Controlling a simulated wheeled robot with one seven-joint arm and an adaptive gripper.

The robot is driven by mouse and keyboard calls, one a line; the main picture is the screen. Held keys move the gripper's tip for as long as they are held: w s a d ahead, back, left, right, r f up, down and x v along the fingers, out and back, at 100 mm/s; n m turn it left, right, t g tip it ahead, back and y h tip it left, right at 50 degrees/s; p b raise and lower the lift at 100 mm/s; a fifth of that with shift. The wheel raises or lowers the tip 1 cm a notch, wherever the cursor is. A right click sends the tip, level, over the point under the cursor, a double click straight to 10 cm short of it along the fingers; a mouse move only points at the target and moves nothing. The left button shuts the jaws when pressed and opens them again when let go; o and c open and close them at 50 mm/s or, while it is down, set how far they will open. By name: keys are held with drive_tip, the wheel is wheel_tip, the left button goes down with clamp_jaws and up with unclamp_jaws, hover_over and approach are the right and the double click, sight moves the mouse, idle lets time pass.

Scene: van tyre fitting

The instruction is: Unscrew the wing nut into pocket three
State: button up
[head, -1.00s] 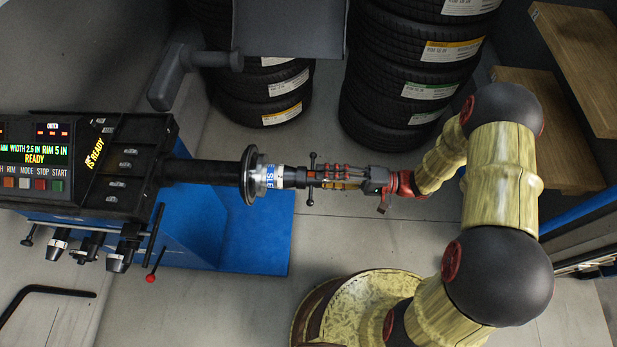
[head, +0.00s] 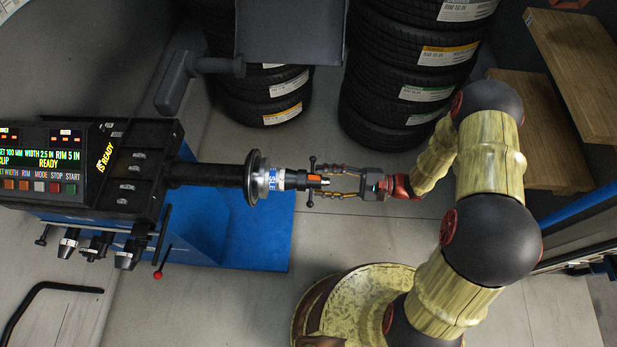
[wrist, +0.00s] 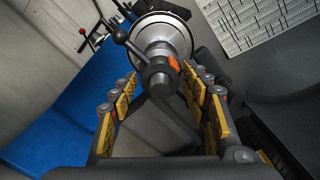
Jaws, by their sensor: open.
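The wing nut (head: 300,180), a dark hub with a cross bar of ball-ended handles, sits on the balancer shaft in front of the round flange (head: 256,178) and a blue-and-white labelled collar (head: 275,179). In the wrist view the nut's hub (wrist: 157,77) faces me, with an orange mark on it. My gripper (head: 327,181) is open, in line with the shaft. Its yellow-padded fingers (wrist: 160,88) stand either side of the hub's end, apparently with gaps. Several pockets (head: 130,170) line the machine top; I cannot tell which is pocket three.
The balancer's panel (head: 40,170) shows READY. Tools hang below it, and a red-knobbed lever (head: 158,275) stands nearby. Tyre stacks (head: 415,80) stand behind, wooden shelves (head: 575,60) at right. The floor below the shaft is clear.

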drive_tip(key=m+p, duration=0.3)
drive_tip(key=m, duration=0.2)
drive_tip(key=shift+m+p, duration=1.1)
drive_tip(key=shift+m, duration=1.5)
drive_tip(key=shift+c, duration=0.9)
drive_tip(key=c, duration=0.7)
